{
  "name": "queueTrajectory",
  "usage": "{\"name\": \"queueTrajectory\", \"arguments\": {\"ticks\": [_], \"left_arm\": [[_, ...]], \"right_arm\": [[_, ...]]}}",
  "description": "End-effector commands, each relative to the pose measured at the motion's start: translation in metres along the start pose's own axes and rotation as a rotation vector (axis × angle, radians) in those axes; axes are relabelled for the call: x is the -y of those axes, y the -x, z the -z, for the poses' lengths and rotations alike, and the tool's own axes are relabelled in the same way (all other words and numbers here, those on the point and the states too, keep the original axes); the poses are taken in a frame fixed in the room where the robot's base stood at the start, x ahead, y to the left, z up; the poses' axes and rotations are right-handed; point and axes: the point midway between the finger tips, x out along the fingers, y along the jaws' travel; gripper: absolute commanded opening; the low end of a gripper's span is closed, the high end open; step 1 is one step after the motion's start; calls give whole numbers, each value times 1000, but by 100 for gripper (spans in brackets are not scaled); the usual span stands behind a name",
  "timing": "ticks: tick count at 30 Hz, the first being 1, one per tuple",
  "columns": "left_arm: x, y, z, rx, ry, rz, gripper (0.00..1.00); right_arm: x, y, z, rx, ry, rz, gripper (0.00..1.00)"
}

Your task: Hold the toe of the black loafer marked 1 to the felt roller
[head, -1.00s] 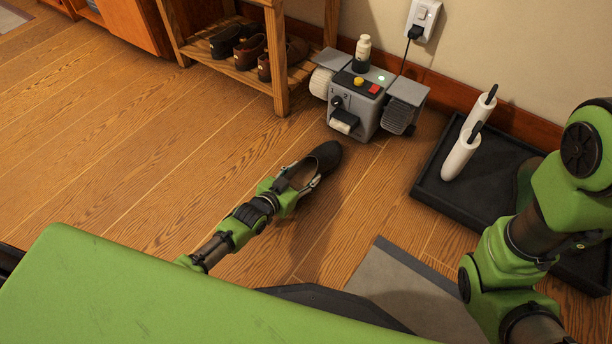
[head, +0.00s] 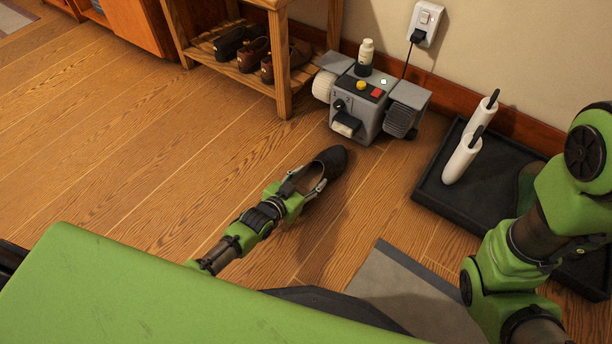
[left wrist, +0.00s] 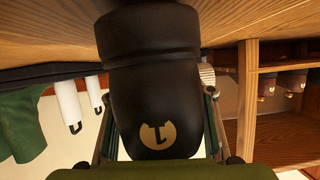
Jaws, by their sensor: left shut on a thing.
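The black loafer (head: 333,160) is in my left gripper (head: 304,186), which is shut on its heel end. It is held in front of the shoe polisher, apart from it, toe pointing up and right in the head view. In the left wrist view the loafer's dark heel (left wrist: 150,95) bears a pale round mark that reads 1, upside down. The grey polisher (head: 357,113) has a pale roller (head: 323,86), which looks like the felt one, on its left and a dark brush roller (head: 400,120) on its right. My right gripper is out of view; only that arm shows.
A wooden rack (head: 285,70) with several shoes stands left of the polisher. A bottle (head: 365,56) is on top of it. A grey mat (head: 405,290) is in front. The floor left of the loafer is clear.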

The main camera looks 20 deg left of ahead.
Motion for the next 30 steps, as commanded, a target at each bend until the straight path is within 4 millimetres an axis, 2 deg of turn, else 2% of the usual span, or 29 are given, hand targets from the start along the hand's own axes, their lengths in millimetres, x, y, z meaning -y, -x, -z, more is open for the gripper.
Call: {"name": "queueTrajectory", "arguments": {"ticks": [14, 30], "left_arm": [[-5, 0, 3, -5, -1, 0, 16], [13, -1, 3, -6, -2, 0, 16]], "right_arm": [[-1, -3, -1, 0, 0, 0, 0], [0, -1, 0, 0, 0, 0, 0]]}}
